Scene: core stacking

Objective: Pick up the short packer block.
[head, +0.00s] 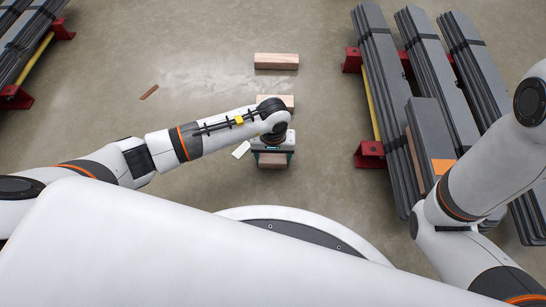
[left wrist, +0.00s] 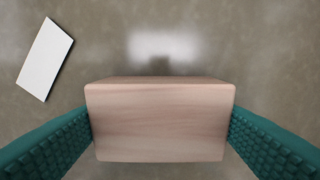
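The short packer block, a pale wooden block (left wrist: 160,122), fills the middle of the left wrist view. It also shows at the lower end of my left gripper in the head view (head: 272,160). The teal fingers of my left gripper (left wrist: 160,125) lie along its left and right sides with no visible gap, so the gripper looks shut on it. In the head view the left gripper (head: 273,154) points down over the block. I cannot tell whether the block is clear of the floor. My right arm shows at the right, but its gripper is out of view.
Another wooden block (head: 275,101) lies partly hidden behind my left wrist, and a longer one (head: 276,61) lies farther back. A white card (left wrist: 45,58) is left of the gripper. Grey stacked bars (head: 380,90) on red supports stand right. Floor at left is mostly clear.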

